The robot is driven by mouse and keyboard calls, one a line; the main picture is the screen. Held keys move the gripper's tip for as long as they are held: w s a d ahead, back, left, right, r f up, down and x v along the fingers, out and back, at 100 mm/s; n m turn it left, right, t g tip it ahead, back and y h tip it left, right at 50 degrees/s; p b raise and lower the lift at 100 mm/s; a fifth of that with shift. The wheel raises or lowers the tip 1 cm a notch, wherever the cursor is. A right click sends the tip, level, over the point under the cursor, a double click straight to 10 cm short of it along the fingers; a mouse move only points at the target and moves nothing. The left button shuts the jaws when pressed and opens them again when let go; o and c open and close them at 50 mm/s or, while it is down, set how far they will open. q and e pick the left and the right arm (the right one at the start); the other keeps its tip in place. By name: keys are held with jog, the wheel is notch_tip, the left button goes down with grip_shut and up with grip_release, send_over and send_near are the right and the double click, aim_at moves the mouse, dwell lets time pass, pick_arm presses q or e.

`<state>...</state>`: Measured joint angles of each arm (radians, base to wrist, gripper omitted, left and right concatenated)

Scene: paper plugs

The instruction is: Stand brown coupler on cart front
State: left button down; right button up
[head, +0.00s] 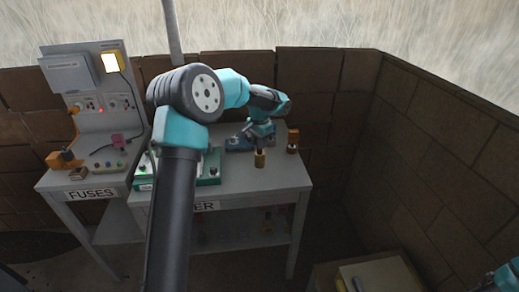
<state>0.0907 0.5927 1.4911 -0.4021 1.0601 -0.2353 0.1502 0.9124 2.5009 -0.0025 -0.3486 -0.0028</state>
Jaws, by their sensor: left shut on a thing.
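My left gripper (259,147) reaches over the right part of the grey workbench (285,178) and points down. It is shut on a small brown cylinder (260,160), which looks like the brown coupler and is upright. The cylinder's lower end is close to the bench top; I cannot tell whether it touches. At the bottom right is a pale, low-lying box-like surface (385,277) with a dark item on it. It may be the cart, but its front is cut off. My right gripper is not in view; only a bit of teal arm shows at the lower right corner.
An orange-brown and white item (293,141) stands at the bench's back right. A green tray (209,168) is partly hidden by my left arm. The FUSES table (88,185) with sockets stands left. Dark floor lies right of the bench.

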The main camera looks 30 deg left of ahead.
pick_arm(q)
jog(key=shift+w+a, duration=0.15)
jog(key=shift+w, duration=0.1)
jog(key=shift+f, duration=1.75)
jog(key=shift+f, duration=0.1)
jog(key=c, duration=1)
grip_release()
notch_tip(320, 180, up, 12)
jog(key=shift+r, duration=0.1)
